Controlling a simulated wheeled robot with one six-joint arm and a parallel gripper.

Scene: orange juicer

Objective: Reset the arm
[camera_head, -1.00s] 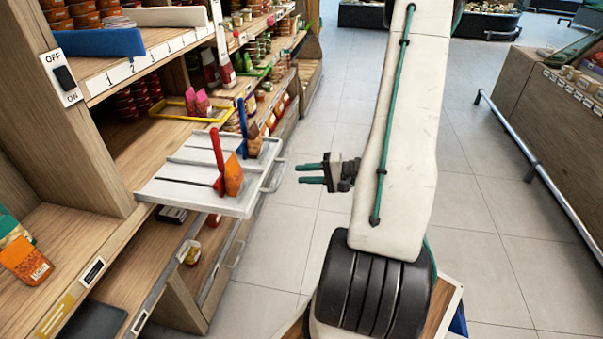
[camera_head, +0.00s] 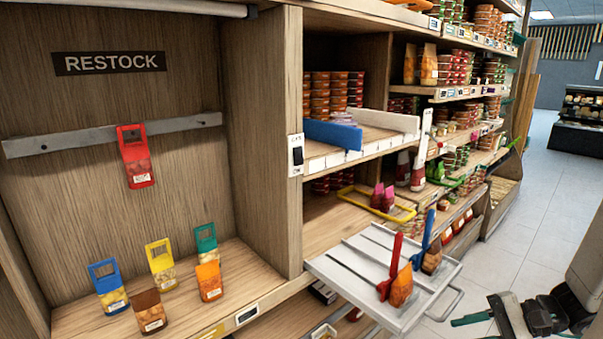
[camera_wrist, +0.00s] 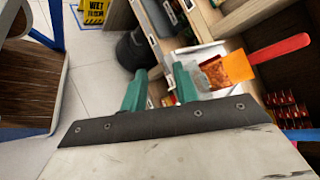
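My gripper (camera_head: 483,326) shows at the lower right of the head view, partly cut off by the frame's bottom edge. In the wrist view its two green fingers (camera_wrist: 161,90) stand apart with nothing between them. The gripper is in free space to the right of a pulled-out white tray (camera_head: 352,270) and touches nothing that I can see. My arm is mostly outside the head view, with only part of it at the right edge.
The tray holds orange packs with a red (camera_head: 391,268) and a blue handle (camera_head: 427,229). A RESTOCK cubby (camera_head: 110,63) holds a hanging red pack (camera_head: 137,157) and several packs below. Tiled floor (camera_head: 555,170) is open at right. The wrist view shows a yellow wet-floor sign (camera_wrist: 93,12).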

